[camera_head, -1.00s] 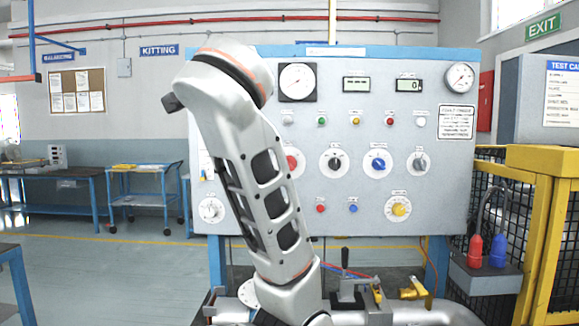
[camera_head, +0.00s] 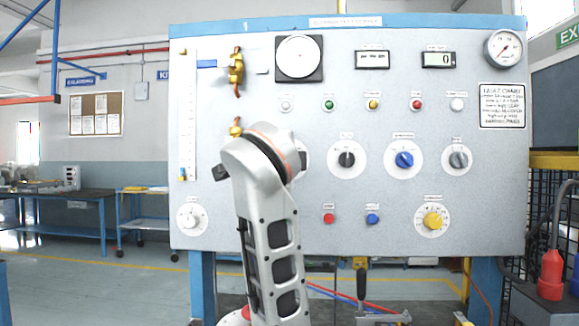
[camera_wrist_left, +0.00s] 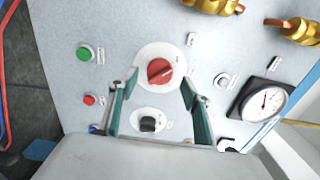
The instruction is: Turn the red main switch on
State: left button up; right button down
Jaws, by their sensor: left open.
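The red main switch (camera_wrist_left: 160,71) is a red rotary knob on a round white plate on the grey panel. In the left wrist view it sits just beyond my left gripper (camera_wrist_left: 160,79), whose two fingers are spread wide, one on each side of the plate's lower part. Nothing is between the fingers, and I cannot tell how far the tips are from the panel. The knob's bar looks tilted; its label is unreadable. In the head view my left arm hides the red knob and my gripper. My right gripper is not in view.
The panel (camera_head: 290,225) holds a black knob (camera_head: 347,159), a blue knob (camera_head: 404,159), a yellow knob (camera_head: 432,220), small buttons and gauges. Brass valve fittings (camera_head: 236,68) stick out at its upper left. A yellow-framed cage (camera_head: 553,160) stands at the right.

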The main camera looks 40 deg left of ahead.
pick_arm(q)
jog(key=x, duration=0.2)
jog(key=shift+w+a, duration=0.15)
jog(key=shift+w, duration=0.2)
jog(key=c, duration=1.1)
